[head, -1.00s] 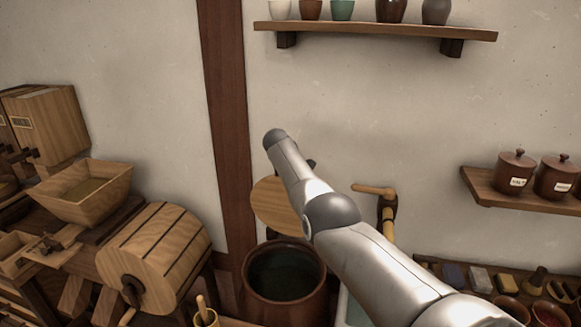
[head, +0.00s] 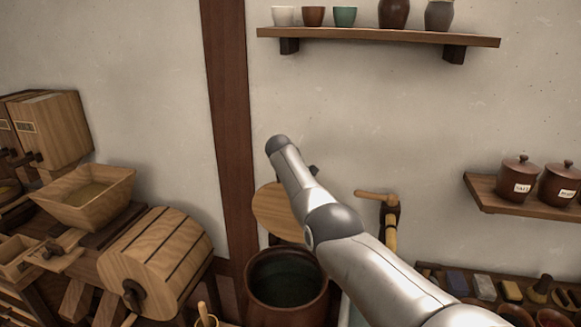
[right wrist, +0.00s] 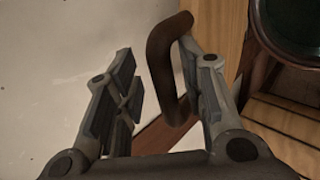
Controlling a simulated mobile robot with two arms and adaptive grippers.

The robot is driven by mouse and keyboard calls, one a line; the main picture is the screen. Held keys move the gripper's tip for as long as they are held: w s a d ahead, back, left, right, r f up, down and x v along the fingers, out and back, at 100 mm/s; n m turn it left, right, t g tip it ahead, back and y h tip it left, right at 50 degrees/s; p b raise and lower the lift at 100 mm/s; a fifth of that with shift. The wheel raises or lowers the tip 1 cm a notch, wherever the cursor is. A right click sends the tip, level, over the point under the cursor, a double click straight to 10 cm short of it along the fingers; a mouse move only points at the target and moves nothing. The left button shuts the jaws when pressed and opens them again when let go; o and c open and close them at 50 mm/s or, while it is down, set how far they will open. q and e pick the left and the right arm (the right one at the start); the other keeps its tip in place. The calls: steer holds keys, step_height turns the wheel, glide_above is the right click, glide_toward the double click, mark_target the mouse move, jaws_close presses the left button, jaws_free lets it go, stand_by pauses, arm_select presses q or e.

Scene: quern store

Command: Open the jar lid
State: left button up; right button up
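The large brown jar (head: 287,309) stands on the floor by the wall post, and its mouth is uncovered. Its round wooden lid (head: 273,211) stands raised and tilted behind the mouth, partly hidden by my right arm. In the right wrist view the jar's dark mouth (right wrist: 292,22) is at the top right. A dark brown curved handle (right wrist: 163,65) on the tan wooden lid (right wrist: 214,35) lies between the fingers of my right gripper (right wrist: 166,95). The fingers are apart, with a clear gap on the handle's left side. My left gripper is not in view.
A wooden slatted drum (head: 155,262) and a hopper (head: 85,195) stand left of the jar. A wall shelf (head: 380,36) holds cups above. Lidded pots (head: 518,180) stand on a shelf at right. Small items crowd a rack (head: 435,270) at lower right.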

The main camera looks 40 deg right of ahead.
steer(key=v, duration=1.2)
stand_by(0.6)
